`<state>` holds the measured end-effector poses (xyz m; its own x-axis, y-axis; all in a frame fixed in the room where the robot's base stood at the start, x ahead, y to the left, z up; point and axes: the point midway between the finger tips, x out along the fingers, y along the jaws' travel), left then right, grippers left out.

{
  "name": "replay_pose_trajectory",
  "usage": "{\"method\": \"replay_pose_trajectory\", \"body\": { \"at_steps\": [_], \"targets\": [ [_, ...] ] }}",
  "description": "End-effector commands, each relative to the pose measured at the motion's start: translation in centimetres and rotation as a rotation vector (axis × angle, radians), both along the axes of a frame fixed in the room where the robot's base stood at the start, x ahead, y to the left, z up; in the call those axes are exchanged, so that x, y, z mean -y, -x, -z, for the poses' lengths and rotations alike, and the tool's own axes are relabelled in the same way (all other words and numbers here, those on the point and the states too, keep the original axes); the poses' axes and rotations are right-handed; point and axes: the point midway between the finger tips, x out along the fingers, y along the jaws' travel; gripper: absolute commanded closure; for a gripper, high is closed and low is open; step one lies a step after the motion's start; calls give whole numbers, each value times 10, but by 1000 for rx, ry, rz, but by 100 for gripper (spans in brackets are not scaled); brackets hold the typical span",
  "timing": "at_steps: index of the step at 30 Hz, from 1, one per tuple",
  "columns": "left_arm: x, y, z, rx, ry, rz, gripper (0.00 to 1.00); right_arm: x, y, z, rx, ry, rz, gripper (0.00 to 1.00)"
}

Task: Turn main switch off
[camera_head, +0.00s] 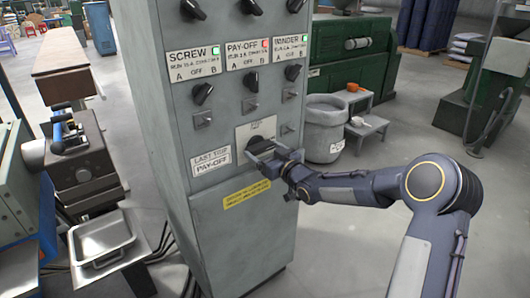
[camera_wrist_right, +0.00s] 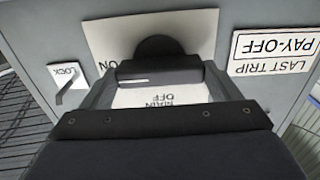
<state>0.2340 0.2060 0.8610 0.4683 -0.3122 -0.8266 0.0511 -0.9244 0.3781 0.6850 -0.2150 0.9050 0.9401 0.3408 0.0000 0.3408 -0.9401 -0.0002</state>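The main switch is on the grey cabinet's front, on a pale plate (camera_head: 266,128). In the right wrist view, which sees the labels upside down, its black knob (camera_wrist_right: 160,47) has a bar handle (camera_wrist_right: 160,72) with a white mark. The mark is at the end nearer the "ON" label; "MAIN" and "OFF" show on the plate. My right gripper (camera_head: 262,152) is at the switch with its fingers apart, one at each end of the handle. I cannot tell whether both touch it. My left gripper is not in view.
The grey cabinet (camera_head: 240,215) has more knobs above and a "LAST TRIP PAY-OFF" label (camera_head: 211,161). A lock lever (camera_wrist_right: 68,82) is beside the plate. A metal tray (camera_head: 102,238) and machine are at left. A grey bin (camera_head: 325,130) stands behind right. The right floor is open.

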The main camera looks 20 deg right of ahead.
Motion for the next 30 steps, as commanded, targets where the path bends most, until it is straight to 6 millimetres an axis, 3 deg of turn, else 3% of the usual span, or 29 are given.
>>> {"method": "replay_pose_trajectory", "body": {
  "at_steps": [1, 3, 14, 30],
  "targets": [
    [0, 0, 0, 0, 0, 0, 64, 0, 0, 0, 0, 0, 0, 30],
    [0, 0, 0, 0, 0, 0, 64, 0, 0, 0, 0, 0, 0, 39],
    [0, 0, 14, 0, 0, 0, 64, 0, 0, 3, 24, 61, -1, 39],
    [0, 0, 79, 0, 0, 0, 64, 0, 0, 5, 176, 481, 0, 39]
  ]
}}
